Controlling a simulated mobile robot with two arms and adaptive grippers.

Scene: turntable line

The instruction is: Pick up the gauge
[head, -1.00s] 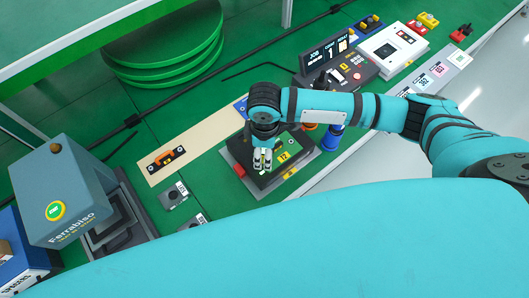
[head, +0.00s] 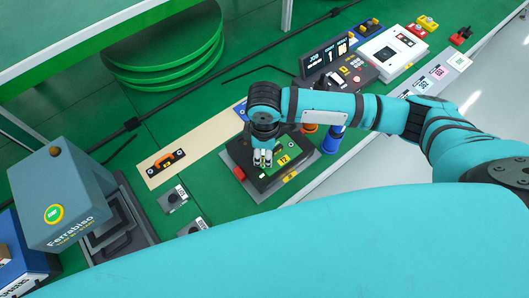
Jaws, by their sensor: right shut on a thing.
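My right gripper (head: 262,158) points down over a black station plate (head: 264,182) with a green area and a yellow "12" label. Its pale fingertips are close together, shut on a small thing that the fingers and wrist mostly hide. I cannot tell from this view what that thing is. An orange-handled black piece (head: 168,161), possibly the gauge, lies on a tan strip to the left, apart from the gripper. My left gripper is out of view.
A blue-grey machine (head: 62,195) stands at left. Small grey labelled blocks (head: 173,198) sit on the green table. A job display (head: 325,53), a white box (head: 392,50) and a blue cylinder (head: 332,140) lie beyond and beside my right arm. Stacked green discs (head: 165,55) are at the back.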

